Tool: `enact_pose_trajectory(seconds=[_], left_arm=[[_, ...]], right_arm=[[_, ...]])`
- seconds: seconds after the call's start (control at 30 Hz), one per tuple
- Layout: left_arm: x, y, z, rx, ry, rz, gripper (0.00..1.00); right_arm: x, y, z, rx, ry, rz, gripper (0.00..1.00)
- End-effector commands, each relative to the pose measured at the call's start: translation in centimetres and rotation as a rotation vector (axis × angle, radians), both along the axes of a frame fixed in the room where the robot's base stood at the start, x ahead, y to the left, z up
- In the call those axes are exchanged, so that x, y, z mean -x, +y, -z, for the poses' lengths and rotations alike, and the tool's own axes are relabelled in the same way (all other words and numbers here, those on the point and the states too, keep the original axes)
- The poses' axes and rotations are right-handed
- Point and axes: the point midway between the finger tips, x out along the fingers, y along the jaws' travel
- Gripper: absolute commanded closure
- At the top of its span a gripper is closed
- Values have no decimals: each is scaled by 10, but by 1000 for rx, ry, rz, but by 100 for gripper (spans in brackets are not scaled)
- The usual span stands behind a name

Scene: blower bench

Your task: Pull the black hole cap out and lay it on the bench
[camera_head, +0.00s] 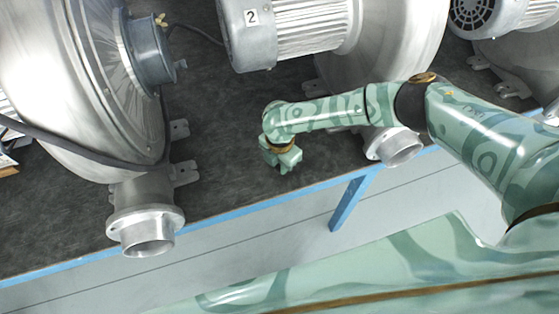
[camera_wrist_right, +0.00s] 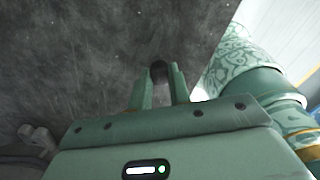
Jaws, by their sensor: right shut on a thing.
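My right gripper (camera_head: 287,163) is over the dark bench top (camera_head: 235,150), between the left blower and the blower marked 2, near the bench's front edge. In the right wrist view its two fingers (camera_wrist_right: 160,84) are shut on a small black hole cap (camera_wrist_right: 158,69), held at the fingertips. The dark bench surface (camera_wrist_right: 95,55) lies beyond the cap. I cannot tell whether the cap touches the bench. The cap does not show clearly in the head view. My left gripper is not in view.
A large left blower (camera_head: 85,80) has a flanged outlet (camera_head: 146,230) over the front edge. A blower motor marked 2 (camera_head: 290,35) stands behind; another flanged outlet (camera_head: 398,147) sits below my right forearm. A blue edge (camera_head: 230,206) borders the bench. Bare bench surrounds the gripper.

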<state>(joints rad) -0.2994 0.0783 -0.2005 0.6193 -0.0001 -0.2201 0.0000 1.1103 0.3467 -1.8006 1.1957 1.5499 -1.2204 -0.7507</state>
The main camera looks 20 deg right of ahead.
Motion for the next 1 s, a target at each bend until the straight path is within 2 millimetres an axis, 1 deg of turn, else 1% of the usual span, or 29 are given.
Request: enact_pose_trajectory(seconds=[0.23, 0.27, 0.3, 0.33, 0.37, 0.63, 0.73, 0.87, 1.0], left_arm=[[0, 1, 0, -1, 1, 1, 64], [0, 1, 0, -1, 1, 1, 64], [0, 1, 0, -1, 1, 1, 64], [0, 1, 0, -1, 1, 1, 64], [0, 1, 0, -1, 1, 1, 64], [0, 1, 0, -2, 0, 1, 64], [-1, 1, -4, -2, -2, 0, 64], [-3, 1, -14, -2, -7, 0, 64], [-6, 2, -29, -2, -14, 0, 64]], right_arm=[[0, 0, 0, 0, -1, 0, 100], [0, 0, 0, 0, -1, 0, 78], [0, 0, 0, 0, -1, 0, 67], [0, 0, 0, 0, -1, 0, 59], [0, 0, 0, 0, -1, 0, 56], [0, 0, -1, 0, -1, -1, 56], [0, 0, -9, -1, -1, -2, 56], [-1, 0, -35, -1, -4, -2, 56], [-1, 0, -75, -2, -5, -1, 56]])
